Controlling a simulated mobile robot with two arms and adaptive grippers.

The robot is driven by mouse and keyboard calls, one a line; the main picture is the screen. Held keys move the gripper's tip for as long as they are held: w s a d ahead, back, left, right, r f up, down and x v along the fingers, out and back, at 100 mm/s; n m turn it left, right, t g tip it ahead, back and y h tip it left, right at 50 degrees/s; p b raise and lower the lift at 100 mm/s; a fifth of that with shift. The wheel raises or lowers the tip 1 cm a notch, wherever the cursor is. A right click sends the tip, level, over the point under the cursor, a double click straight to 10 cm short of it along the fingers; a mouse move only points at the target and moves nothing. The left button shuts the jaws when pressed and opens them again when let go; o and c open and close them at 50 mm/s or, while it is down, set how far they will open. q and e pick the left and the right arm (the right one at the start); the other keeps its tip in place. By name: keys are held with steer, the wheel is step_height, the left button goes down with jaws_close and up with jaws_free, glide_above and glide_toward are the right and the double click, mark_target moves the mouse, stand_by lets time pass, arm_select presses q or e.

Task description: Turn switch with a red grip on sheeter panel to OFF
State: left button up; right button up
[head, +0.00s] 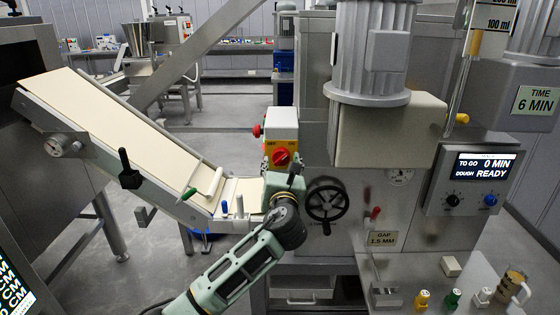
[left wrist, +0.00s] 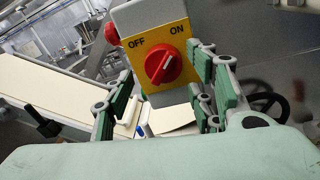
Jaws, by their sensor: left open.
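The switch's red grip (head: 281,157) sits on a yellow plate on the sheeter's grey switch box (head: 283,122). In the left wrist view, the red grip (left wrist: 163,65) is large, with OFF at upper left and ON at upper right. Its white mark slants up to the right, toward ON. My left gripper (head: 283,171) is just in front of and below the switch. In the left wrist view, its green-padded fingers (left wrist: 160,80) are open, one on each side of the grip, with clear gaps. My right gripper is not in view.
A red button (head: 257,131) sticks out from the box's left side. A black handwheel (head: 328,201) is right of my left gripper. The sloping dough conveyor (head: 110,125) is at left.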

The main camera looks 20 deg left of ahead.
mark_target(280, 160)
arm_select(q)
steer(key=shift+x, duration=1.5)
steer(key=c, duration=1.1)
